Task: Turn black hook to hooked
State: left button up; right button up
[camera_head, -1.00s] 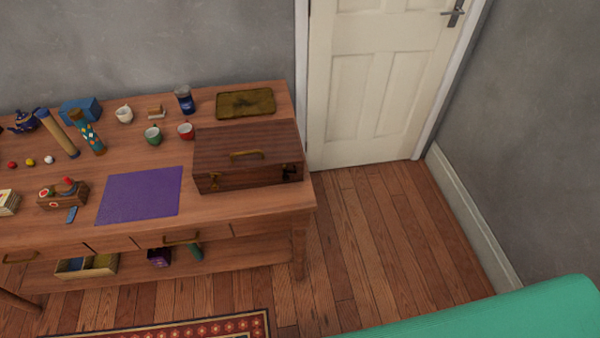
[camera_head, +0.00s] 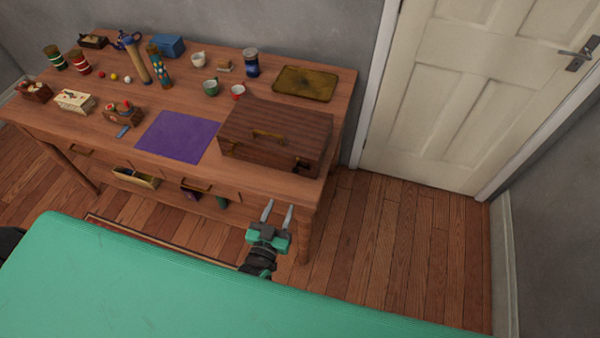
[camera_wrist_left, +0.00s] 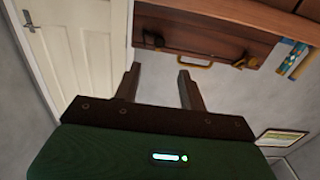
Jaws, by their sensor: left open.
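The left wrist view shows the case, with a dark fitting (camera_wrist_left: 152,40) and another (camera_wrist_left: 245,62) either side of the handle (camera_wrist_left: 190,62). My left gripper (camera_head: 278,210) is open and empty, in front of and below the case, apart from it. My right gripper is not in view.
The wooden table (camera_head: 95,130) carries a purple mat (camera_head: 178,137), a dark tray (camera_head: 303,83), cups and several small objects.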

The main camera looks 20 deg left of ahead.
aim_at(295, 172)
pick_arm(q)
jog(key=w, duration=0.3)
jog(key=w+p, duration=0.1)
jog(key=w, duration=0.3)
jog(key=w+p, duration=0.1)
jog(key=w, duration=0.3)
jog(key=shift+d, duration=0.25)
jog(key=shift+w, duration=0.75)
jog(key=c, duration=0.7)
grip_shut()
jog(key=shift+f, duration=0.1)
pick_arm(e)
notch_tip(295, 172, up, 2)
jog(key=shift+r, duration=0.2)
